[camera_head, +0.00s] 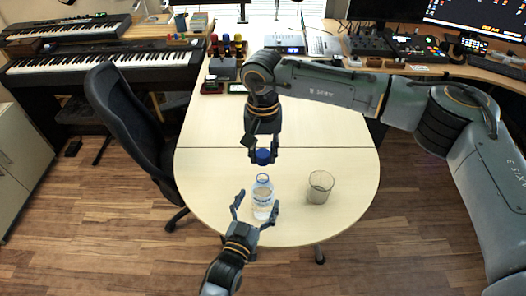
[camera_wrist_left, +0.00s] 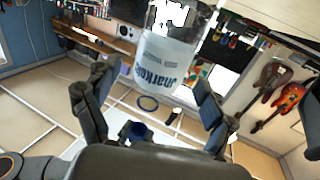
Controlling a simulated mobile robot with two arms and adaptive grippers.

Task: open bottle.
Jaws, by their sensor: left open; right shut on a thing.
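A clear bottle (camera_head: 262,205) with blue lettering is near the front of the pale table, with a blue ring at its neck. A blue cap (camera_head: 263,157) is above the neck, with a visible gap between them. My right gripper (camera_head: 263,153) comes from above and is shut on the cap. My left gripper (camera_head: 256,206) is open, its fingers apart on either side of the lower bottle. The left wrist view shows the bottle (camera_wrist_left: 168,58) beyond the spread left fingers (camera_wrist_left: 155,100). I cannot tell whether either finger touches the bottle.
An empty clear glass (camera_head: 320,187) stands on the table (camera_head: 210,140) right of the bottle. Small coloured items (camera_head: 226,50) are at the back left of the table. A black chair (camera_head: 130,120) is at the left. The table around the glass is clear.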

